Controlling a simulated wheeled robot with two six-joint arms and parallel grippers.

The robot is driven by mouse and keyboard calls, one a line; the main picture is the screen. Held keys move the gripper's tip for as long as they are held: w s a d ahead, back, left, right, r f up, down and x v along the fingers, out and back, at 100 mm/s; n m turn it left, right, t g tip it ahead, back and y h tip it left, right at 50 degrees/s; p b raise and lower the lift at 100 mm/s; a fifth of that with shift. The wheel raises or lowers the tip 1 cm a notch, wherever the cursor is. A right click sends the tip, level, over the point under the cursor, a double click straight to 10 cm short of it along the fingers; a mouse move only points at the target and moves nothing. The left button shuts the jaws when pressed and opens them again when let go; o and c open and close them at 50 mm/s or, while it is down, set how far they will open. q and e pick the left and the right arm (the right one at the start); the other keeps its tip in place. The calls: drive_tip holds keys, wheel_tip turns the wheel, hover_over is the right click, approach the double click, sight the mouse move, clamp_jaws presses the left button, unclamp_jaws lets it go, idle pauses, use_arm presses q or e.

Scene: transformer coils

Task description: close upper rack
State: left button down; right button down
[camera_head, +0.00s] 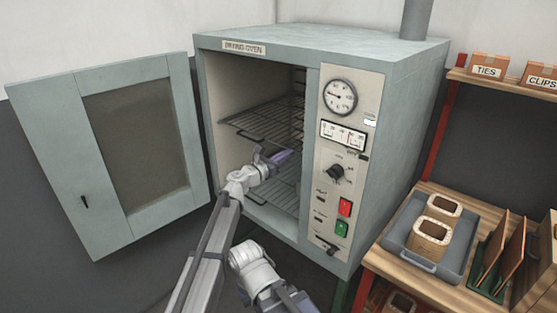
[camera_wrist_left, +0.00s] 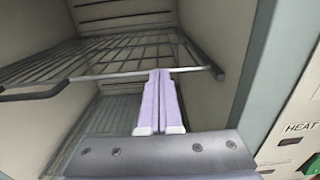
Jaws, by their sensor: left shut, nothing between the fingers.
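The drying oven (camera_head: 395,90) stands with its door (camera_head: 50,140) swung wide open to the left. The upper rack (camera_head: 275,118) is a wire shelf inside the oven, with a handle at its front left. In the left wrist view the front bar of the upper rack (camera_wrist_left: 110,76) runs across the frame. My left gripper (camera_head: 285,156) is shut and empty inside the oven opening, just below the upper rack. Its lilac fingers (camera_wrist_left: 158,100) are together, their tips at the front bar; I cannot tell whether they touch it. My right gripper is not in view.
A lower rack (camera_head: 262,192) sits beneath, behind my left arm. The control panel (camera_head: 340,160) borders the opening on the right. A wooden shelf holds a grey tray (camera_head: 400,235) with two coils. The open door limits room on the left.

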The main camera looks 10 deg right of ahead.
use_arm(q)
drive_tip(key=shift+w+d, duration=0.3)
drive_tip(key=shift+r, duration=0.1)
drive_tip(key=v, duration=1.4)
drive_tip(key=shift+a, duration=0.25)
drive_tip(key=s+a+f+m+g+y, duration=0.5)
drive_tip(key=s+a+f+m, duration=0.3)
drive_tip(key=s+f+m, duration=0.5)
drive_tip(key=s+a+f+m+g+y, duration=0.25)
drive_tip(key=s+a+m, duration=0.2)
drive_tip(key=a, duration=0.25)
drive_tip(key=s+a+f+m+g+y, duration=0.1)
drive_tip(key=s+a+f+m+y, duration=0.3)
drive_tip(key=a, duration=0.3)
drive_tip(key=s+a+f+m+g+y, duration=0.1)
drive_tip(key=s+a+f+m+y, duration=0.2)
drive_tip(key=s+a, duration=0.25)
drive_tip(key=s+d+r+m+g+y+p, duration=0.1)
drive_tip(key=s+d+r+m+p, duration=0.3)
drive_tip(key=d+r+p, duration=0.3)
drive_tip(key=s+d+r, duration=0.1)
drive_tip(key=d, duration=0.1)
drive_tip(key=shift+s+d, duration=0.3)
drive_tip(key=shift+s, duration=0.05)
